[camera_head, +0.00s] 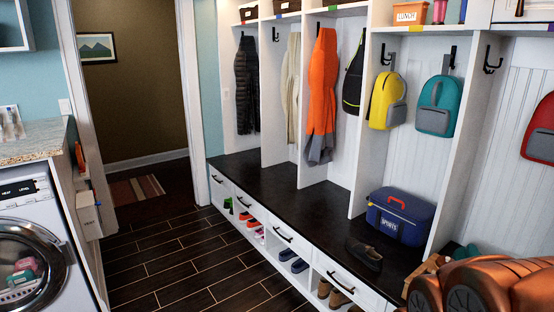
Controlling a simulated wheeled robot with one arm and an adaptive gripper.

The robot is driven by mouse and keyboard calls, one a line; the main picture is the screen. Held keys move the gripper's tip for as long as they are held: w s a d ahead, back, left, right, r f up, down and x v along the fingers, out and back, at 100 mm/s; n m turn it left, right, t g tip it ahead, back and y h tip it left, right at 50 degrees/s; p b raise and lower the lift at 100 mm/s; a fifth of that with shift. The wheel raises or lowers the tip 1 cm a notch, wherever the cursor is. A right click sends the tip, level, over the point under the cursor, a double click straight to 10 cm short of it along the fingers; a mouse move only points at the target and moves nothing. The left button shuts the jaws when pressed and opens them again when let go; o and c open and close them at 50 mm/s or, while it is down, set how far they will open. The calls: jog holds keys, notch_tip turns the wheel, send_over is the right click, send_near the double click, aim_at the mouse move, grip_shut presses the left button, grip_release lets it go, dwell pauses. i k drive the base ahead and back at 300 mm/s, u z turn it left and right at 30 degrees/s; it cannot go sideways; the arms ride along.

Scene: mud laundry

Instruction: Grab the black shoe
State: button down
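A black shoe (365,255) rests on the dark bench top (312,218), near its front edge. It is in the right half of the head view, in front of the blue sports bag (398,222). Its dark colour blends with the bench, so its outline is hard to make out. I cannot make out my gripper in this view, so whether it is open or shut does not show.
Cubbies below the bench hold several shoes, including blue ones (294,261) and brown ones (338,296). Backpacks and coats hang above. A washer (28,262) stands at the left. The tiled floor (185,265) between is clear. A copper-coloured shape fills the lower right corner.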

aim_at(367, 254)
jog(key=z, duration=0.35)
jog(key=i, duration=1.1)
jog(key=u, duration=0.6)
jog(key=i, duration=0.5)
jog(key=u, duration=0.35)
